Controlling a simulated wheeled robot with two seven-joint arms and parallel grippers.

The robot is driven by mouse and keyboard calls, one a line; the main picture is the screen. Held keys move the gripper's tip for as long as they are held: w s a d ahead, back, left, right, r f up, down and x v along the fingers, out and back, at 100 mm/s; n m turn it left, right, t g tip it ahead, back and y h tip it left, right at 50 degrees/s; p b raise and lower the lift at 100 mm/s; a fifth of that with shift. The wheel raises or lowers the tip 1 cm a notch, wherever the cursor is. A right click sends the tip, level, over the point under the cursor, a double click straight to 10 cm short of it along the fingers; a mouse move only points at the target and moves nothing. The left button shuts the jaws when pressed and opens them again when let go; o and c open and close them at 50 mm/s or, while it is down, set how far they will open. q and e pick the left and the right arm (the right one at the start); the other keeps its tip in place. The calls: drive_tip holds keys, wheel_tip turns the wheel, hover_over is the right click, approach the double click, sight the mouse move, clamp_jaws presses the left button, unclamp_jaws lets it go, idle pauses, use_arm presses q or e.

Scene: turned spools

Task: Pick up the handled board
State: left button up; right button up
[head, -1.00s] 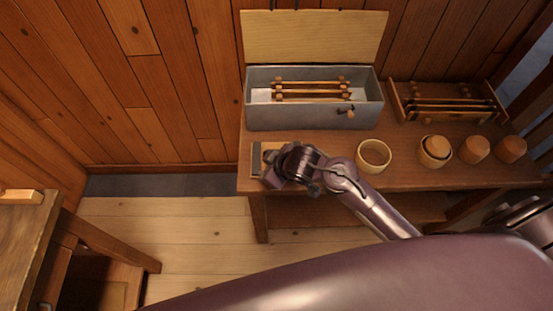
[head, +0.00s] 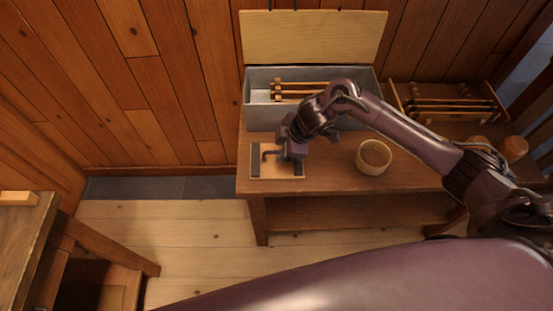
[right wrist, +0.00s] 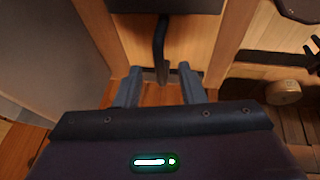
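The handled board (head: 276,173) lies on the workbench at its left end, a pale panel with dark end strips and a dark bent handle (head: 268,155). My right gripper (head: 285,155) hangs over the board, close to the handle. In the right wrist view the two fingers (right wrist: 158,84) are apart, with the handle (right wrist: 161,50) lined up in the gap between them. I cannot tell whether any finger touches it. The board's pale surface (right wrist: 138,38) shows behind the handle. My left gripper is out of view.
An open-lidded grey box (head: 258,118) with spools stands behind the board. A wooden cup (head: 373,158) sits to the right, below my right arm. A wooden rack (head: 401,103) stands back right. Another table (head: 30,225) is at the left, with open floor between.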

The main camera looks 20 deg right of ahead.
sight(277, 152)
drive_tip(key=x, duration=0.3)
drive_tip(key=shift+w+f, duration=0.1)
drive_tip(key=shift+f, duration=0.15)
drive_tip(key=shift+c, duration=0.2)
clamp_jaws()
idle(0.9)
drive_tip(key=shift+w+a+r, duration=0.1)
drive_tip(key=shift+w+r, duration=0.05)
drive_tip(key=shift+r, duration=0.05)
